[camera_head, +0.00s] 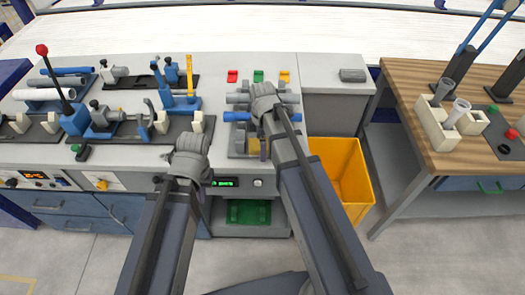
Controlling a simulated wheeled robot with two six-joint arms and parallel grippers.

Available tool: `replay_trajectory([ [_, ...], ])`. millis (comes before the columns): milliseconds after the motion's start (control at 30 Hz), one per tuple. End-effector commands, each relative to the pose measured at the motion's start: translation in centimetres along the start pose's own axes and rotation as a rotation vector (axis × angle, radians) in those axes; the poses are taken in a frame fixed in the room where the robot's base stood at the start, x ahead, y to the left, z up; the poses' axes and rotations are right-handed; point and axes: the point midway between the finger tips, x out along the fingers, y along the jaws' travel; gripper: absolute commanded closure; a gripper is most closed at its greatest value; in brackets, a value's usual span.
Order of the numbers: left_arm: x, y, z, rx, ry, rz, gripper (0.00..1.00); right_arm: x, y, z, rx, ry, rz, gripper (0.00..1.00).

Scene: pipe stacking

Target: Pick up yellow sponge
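A small yellow block (285,77), which may be the yellow sponge, lies at the back of the grey workbench beside a green one and a red one. My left arm ends over the bench's front edge, with its gripper (190,150) at the grey end part; its fingers are not clear. My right arm reaches farther, over a rack of pipes, and its end (263,95) is just in front of and left of the yellow block, apart from it in the picture. The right fingers are hidden behind the arm, so I cannot see anything held.
The pipe rack (238,98) lies under my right arm. Clamps and pipes on dark plates (180,128) crowd the bench's left side. A grey block (352,75) lies right of the yellow one. A yellow bin (345,172) stands between the bench and a wooden table (420,85).

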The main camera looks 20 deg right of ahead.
Motion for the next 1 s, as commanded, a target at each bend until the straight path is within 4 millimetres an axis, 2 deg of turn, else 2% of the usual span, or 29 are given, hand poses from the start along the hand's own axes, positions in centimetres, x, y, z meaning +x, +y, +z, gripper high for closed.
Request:
replay_trajectory([
  [133,-0.14,-0.01,0.01,0.0,0.0,0.0,1.0,-0.15,0.0,-0.01,0.0,0.0,0.0,0.0],
  [833,-0.14,-0.01,0.01,0.0,0.0,0.0,1.0,-0.14,0.0,-0.01,0.0,0.0,0.0,0.79],
  [1000,-0.14,-0.01,0.01,0.0,0.0,0.0,1.0,-0.14,0.0,-0.01,0.0,0.0,0.0,0.79],
])
